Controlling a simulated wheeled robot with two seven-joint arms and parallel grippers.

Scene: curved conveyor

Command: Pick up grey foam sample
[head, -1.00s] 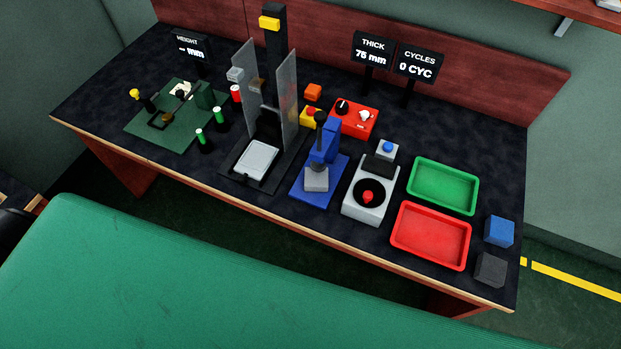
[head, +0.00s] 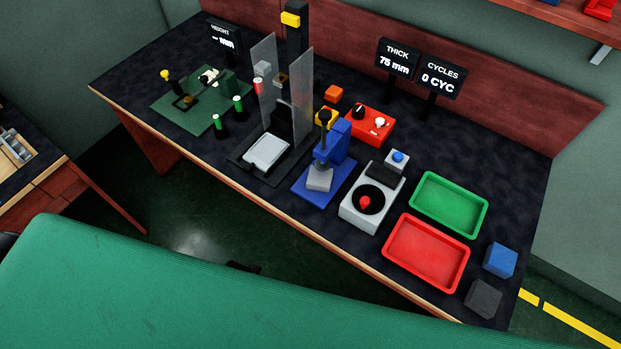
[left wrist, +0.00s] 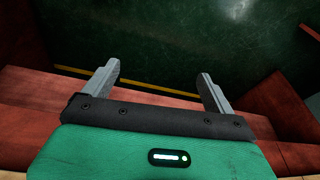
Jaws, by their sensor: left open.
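A dark grey block (head: 484,298) sits at the right front corner of the bench, just in front of a blue block (head: 500,260). A lighter grey block (head: 319,179) rests on the base of the blue press (head: 337,150); I cannot tell which grey block is foam. My left gripper (left wrist: 158,82) shows in the left wrist view with its two fingers wide apart and nothing between them. It points at a dark green floor. Neither gripper shows in the head view.
A red tray (head: 388,258) and a green tray (head: 418,190) lie left of the blocks. A grey device with a red knob (head: 365,202) stands left of the red tray. Tall clear panels (head: 300,88) rise mid-bench. Another bench (head: 45,178) stands at the left.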

